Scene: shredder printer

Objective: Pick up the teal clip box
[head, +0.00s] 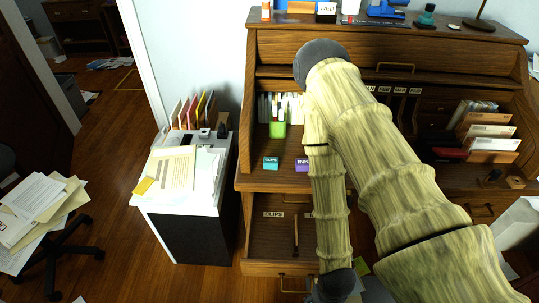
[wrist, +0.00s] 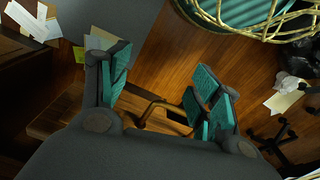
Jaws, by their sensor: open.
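The teal clip box (head: 271,163) is small, with a white label, and sits on the desk's writing surface at the left, beside a purple box (head: 302,164). My gripper (head: 335,288) is at the bottom edge of the head view, low in front of the desk, well below and to the right of the teal box. In the wrist view my gripper (wrist: 163,75) shows teal finger pads spread apart with nothing between them. The teal clip box is not seen in the wrist view.
A drawer (head: 270,238) labelled CLIPS stands open below the desktop.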

